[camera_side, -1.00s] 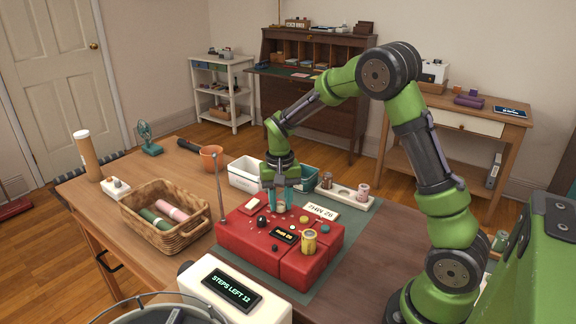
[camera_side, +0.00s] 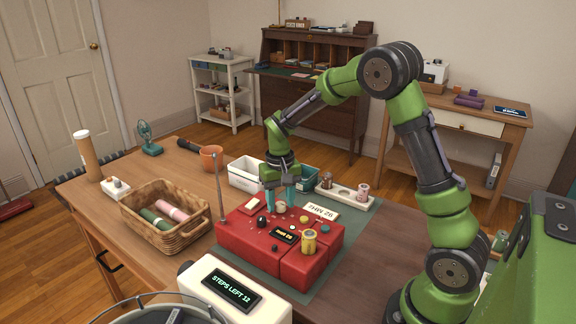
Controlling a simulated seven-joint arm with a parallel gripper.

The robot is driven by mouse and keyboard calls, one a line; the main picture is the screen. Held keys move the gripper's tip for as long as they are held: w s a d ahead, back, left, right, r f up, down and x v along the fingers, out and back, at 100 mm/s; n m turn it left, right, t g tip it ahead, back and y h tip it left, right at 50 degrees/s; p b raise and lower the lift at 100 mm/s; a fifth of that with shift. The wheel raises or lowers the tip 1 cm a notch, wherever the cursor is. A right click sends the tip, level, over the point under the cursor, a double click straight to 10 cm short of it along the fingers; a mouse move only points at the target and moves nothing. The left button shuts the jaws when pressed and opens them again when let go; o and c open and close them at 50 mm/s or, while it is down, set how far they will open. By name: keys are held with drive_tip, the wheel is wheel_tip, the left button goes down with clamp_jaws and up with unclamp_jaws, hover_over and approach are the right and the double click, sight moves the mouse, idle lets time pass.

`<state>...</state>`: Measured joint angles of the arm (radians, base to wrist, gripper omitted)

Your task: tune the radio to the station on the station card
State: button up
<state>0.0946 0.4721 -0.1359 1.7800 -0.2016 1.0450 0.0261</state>
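The red radio (camera_side: 240,236) stands on a green mat on the table, with a thin upright antenna at its left. A small dark display (camera_side: 285,236) on its top shows short lettering that seems to end in 26. The cream station card (camera_side: 321,212) lies at the radio's back right edge; its lettering is small and seems to end in 26. My gripper (camera_side: 282,200) points down over the back of the radio. Its teal fingers are spread apart, just above or around a pale round knob (camera_side: 280,207); I cannot tell if they touch it.
A black knob (camera_side: 262,221) and a tall yellow knob (camera_side: 308,241) are also on the radio. A white box (camera_side: 212,283) in front reads STEPS LEFT 12. A wicker basket (camera_side: 150,220) stands left, a white bin (camera_side: 244,173) behind, and a tray of spools (camera_side: 345,197) back right.

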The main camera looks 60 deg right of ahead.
sight(281, 206)
drive_tip(key=shift+o, duration=0.9)
wheel_tip(281, 206, up, 17)
drive_tip(key=s+a+n+t+y, duration=0.1)
drive_tip(key=s+a+t, duration=0.2)
drive_tip(key=s+a, duration=0.3)
drive_tip(key=s+a+n+t+y, duration=0.1)
drive_tip(key=s+a+t, duration=0.3)
drive_tip(key=s, duration=0.8)
drive_tip(key=shift+a+n, duration=0.3)
drive_tip(key=shift+a, duration=0.6)
